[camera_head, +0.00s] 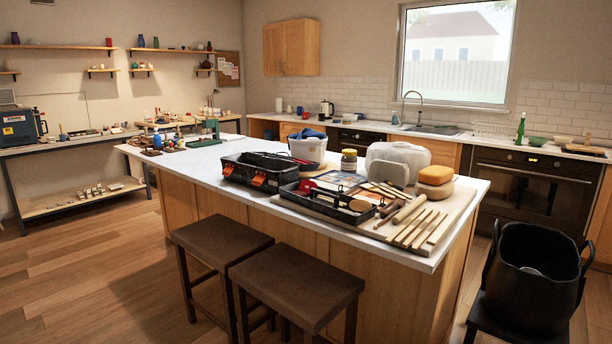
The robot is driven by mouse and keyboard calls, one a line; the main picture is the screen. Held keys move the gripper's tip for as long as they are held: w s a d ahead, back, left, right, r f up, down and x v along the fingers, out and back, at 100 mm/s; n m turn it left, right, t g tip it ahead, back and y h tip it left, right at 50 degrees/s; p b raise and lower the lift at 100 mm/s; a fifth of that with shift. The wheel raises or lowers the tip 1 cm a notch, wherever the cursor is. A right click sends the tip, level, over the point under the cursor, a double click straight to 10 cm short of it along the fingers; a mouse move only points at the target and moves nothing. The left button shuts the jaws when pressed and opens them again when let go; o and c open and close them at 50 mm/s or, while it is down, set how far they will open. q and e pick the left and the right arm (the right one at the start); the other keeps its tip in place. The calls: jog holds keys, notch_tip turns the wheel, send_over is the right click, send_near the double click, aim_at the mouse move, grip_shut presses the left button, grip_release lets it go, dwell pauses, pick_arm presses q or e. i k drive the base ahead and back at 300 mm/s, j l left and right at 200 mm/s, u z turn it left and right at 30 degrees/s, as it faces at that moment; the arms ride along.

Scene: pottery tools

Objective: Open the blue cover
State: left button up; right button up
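No plain blue cover can be made out for certain. A white bucket (307,152) stands on the island with something blue (306,133) at its top; I cannot tell whether that is a cover or a cloth. A black and orange toolbox (258,175) stands in front of it. A dark machine with a blue panel (18,131) sits on the bench at the far left. Neither of my grippers is in view.
The white-topped island (185,165) has two brown stools (300,289) along its front. Wooden tools, a tray and sponges crowd its right end. A black bucket (530,280) stands at the lower right. The wooden floor (90,270) at left is clear.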

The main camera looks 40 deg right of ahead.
aim_at(337, 181)
jog(key=i+z, duration=0.15)
jog(key=i, duration=0.4)
jog(key=i+j+z, duration=0.15)
jog(key=i, duration=0.4)
jog(key=i+j+z, duration=0.15)
jog(key=i+z, duration=0.15)
jog(key=z, duration=0.15)
jog(key=i+j+z, duration=0.2)
jog(key=z, duration=0.3)
jog(key=i+j+z, duration=0.15)
jog(key=z, duration=0.35)
jog(key=i+j+z, duration=0.15)
jog(key=z, duration=0.3)
jog(key=i+j+z, duration=0.1)
jog(key=j+z, duration=0.25)
jog(key=z, duration=0.15)
jog(key=j+z, duration=0.3)
jog(key=z, duration=0.2)
jog(key=i, duration=0.05)
